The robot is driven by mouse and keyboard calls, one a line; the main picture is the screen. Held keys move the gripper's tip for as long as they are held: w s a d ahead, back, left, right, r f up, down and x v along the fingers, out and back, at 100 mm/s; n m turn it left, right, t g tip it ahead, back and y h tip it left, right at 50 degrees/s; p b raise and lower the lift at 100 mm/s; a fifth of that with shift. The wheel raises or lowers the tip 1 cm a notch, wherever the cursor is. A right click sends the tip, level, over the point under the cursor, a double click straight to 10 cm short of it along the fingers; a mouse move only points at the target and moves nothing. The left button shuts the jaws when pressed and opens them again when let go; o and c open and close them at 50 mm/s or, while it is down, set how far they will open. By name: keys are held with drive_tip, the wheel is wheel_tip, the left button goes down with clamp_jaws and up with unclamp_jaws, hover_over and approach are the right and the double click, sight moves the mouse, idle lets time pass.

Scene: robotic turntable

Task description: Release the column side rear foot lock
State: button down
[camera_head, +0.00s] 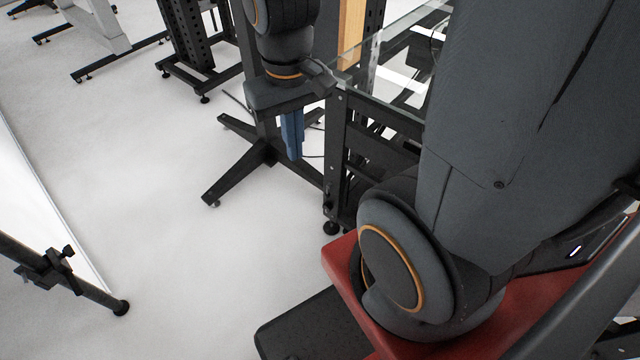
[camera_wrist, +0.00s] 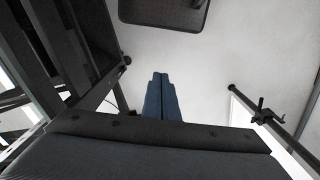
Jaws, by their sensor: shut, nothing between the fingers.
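My gripper (camera_head: 294,156) points down with its two blue fingers together and nothing between them. The fingers also show in the wrist view (camera_wrist: 160,76). It hangs in the air left of a black frame (camera_head: 338,150) with a glass top. A round black foot (camera_head: 332,228) stands at the base of the frame's near post, below and right of the fingertips. A similar dark foot (camera_wrist: 126,60) shows in the wrist view, left of the fingers and apart from them. I cannot make out which part is the column side rear foot lock.
A black stand with splayed legs (camera_head: 235,183) is on the floor behind and left of my gripper. More black frames (camera_head: 190,75) stand at the back. White floor (camera_head: 140,200) is clear between them.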

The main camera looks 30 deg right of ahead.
drive_tip(key=w+d+f+m+g+h+b, duration=0.1)
drive_tip(key=w+d+f+m+b, duration=0.3)
drive_tip(key=w+f+b, duration=0.5)
drive_tip(key=w+d+f+m+g+h+b, duration=0.1)
drive_tip(key=w+d+f+m+b, duration=0.4)
drive_tip(key=f, duration=1.4)
drive_tip(key=w+d+f+m+g+h+b, duration=0.2)
drive_tip(key=w+d+f+m+b, duration=0.3)
drive_tip(key=w+f+b, duration=0.8)
drive_tip(key=w+f+m, duration=0.1)
drive_tip(key=w+m, duration=0.1)
drive_tip(key=w, duration=0.1)
drive_tip(key=shift+d+f+m+h, duration=0.2)
drive_tip(key=shift+f+m+h, duration=0.1)
drive_tip(key=shift+h, duration=0.1)
drive_tip(key=shift+w, duration=0.1)
drive_tip(key=s+r+b+x, duration=0.1)
drive_tip(key=s+b+x, duration=0.1)
drive_tip(key=x, duration=1)
drive_tip(key=shift+s+f+b, duration=0.25)
drive_tip(key=shift+s+b, duration=0.25)
